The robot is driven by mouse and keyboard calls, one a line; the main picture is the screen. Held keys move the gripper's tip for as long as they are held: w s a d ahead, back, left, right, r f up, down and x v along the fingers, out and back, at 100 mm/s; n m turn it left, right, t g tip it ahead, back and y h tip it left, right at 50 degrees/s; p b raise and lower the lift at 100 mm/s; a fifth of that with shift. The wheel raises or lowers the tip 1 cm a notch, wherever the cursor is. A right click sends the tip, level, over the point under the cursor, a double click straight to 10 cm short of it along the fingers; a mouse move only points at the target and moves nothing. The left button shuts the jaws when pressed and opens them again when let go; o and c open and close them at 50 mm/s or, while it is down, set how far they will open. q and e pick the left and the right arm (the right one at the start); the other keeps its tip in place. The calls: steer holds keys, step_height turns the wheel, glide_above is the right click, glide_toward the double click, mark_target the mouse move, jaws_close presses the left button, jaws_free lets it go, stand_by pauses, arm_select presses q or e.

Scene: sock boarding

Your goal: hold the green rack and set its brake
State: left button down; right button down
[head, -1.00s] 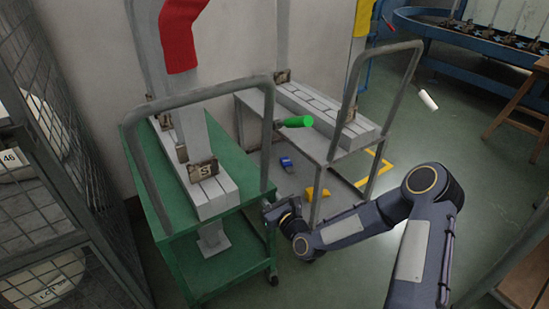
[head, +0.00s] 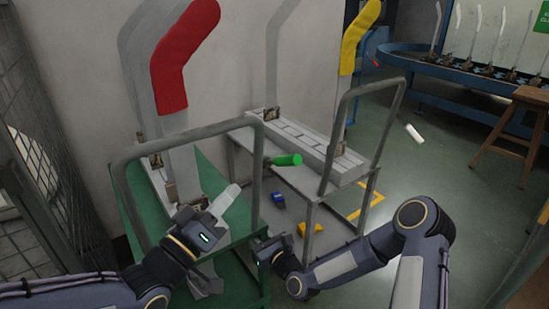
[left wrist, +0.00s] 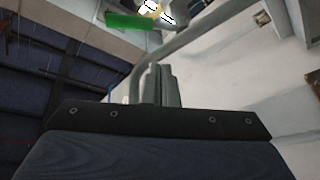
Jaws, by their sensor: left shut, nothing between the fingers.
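The green rack (head: 234,282) stands at left centre in the head view, with a grey hoop handle (head: 190,133), pale blocks and an upright board with a red sock (head: 185,58). My left gripper (head: 218,207) is shut and empty over the rack's front. Its closed fingers (left wrist: 161,85) show in the left wrist view, with a grey bar behind them. My right gripper (head: 262,248) is at the rack's front right, by the lower end of the handle's right post. Its fingertips are hidden, so I cannot tell whether it grips the post. I cannot make out the brake.
A grey rack (head: 345,180) stands close on the right, with a green cylinder (head: 287,160) on it. Blue (head: 279,201) and yellow (head: 309,228) items lie low there. A mesh cage (head: 50,190) borders the left. Open floor lies at right.

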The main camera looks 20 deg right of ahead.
arm_select(q)
steer(key=r, duration=0.1)
steer(key=s+r+h, duration=0.1)
steer(key=r, duration=0.1)
steer(key=d+r+m+h, duration=0.1)
steer(key=shift+s+r, duration=0.2)
steer(key=shift+r, duration=0.05)
steer(key=shift+d+t, duration=0.15)
steer(key=shift+t, duration=0.15)
step_height(320, 180, up, 4)
glide_above(275, 159)
steer(key=s+a, duration=0.1)
steer(key=a, duration=0.1)
steer(key=shift+s+d+f, duration=0.25)
steer(key=shift+s+f, duration=0.3)
steer(key=shift+f, duration=0.25)
steer(key=shift+s+d+f, duration=0.25)
steer(key=shift+s+f, duration=0.25)
steer(key=shift+f, duration=0.25)
